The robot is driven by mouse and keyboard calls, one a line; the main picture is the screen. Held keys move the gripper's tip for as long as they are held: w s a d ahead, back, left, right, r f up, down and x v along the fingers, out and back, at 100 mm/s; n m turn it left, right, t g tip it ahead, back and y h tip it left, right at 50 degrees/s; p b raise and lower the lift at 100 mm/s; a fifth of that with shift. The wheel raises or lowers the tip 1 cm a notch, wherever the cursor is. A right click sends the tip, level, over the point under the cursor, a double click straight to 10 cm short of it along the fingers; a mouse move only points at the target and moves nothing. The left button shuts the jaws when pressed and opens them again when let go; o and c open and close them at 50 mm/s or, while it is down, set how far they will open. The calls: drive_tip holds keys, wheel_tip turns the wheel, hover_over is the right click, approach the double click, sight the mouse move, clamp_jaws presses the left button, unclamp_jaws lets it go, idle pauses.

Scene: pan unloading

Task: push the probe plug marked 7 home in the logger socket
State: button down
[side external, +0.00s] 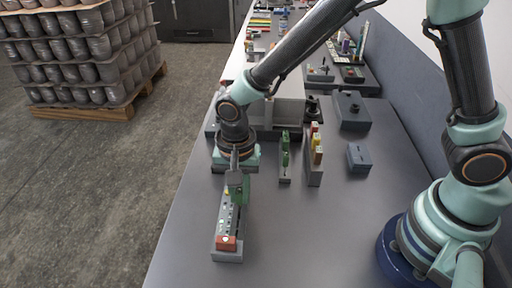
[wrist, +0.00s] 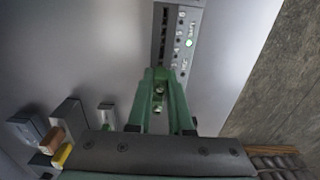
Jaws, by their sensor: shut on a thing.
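My gripper (side external: 237,180) is shut on a green probe plug (side external: 238,190) over the far part of the grey logger (side external: 219,248). In the wrist view the plug (wrist: 159,90) sits between my fingertips, at the near end of the visible part of the logger (wrist: 172,52). The logger has a row of dark sockets and a lit green light (wrist: 189,43). I cannot read a 7 on the plug. The plug's lower end is hidden, so I cannot tell how deep it sits in a socket. A red block (side external: 227,242) stands at the logger's near end.
To the right stand a narrow rack of green plugs (side external: 285,152) and a rack of red and yellow plugs (side external: 316,148). A blue-grey box (side external: 358,158) and a larger dark box (side external: 350,111) lie farther right.

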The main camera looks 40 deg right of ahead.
drive_tip(key=shift+f, duration=0.8)
idle(0.4)
drive_tip(key=c, duration=0.8)
unclamp_jaws()
drive_tip(key=shift+o, duration=0.2)
drive_tip(key=shift+r, duration=0.15)
wheel_tip(320, 180, up, 12)
drive_tip(key=shift+f, duration=0.1)
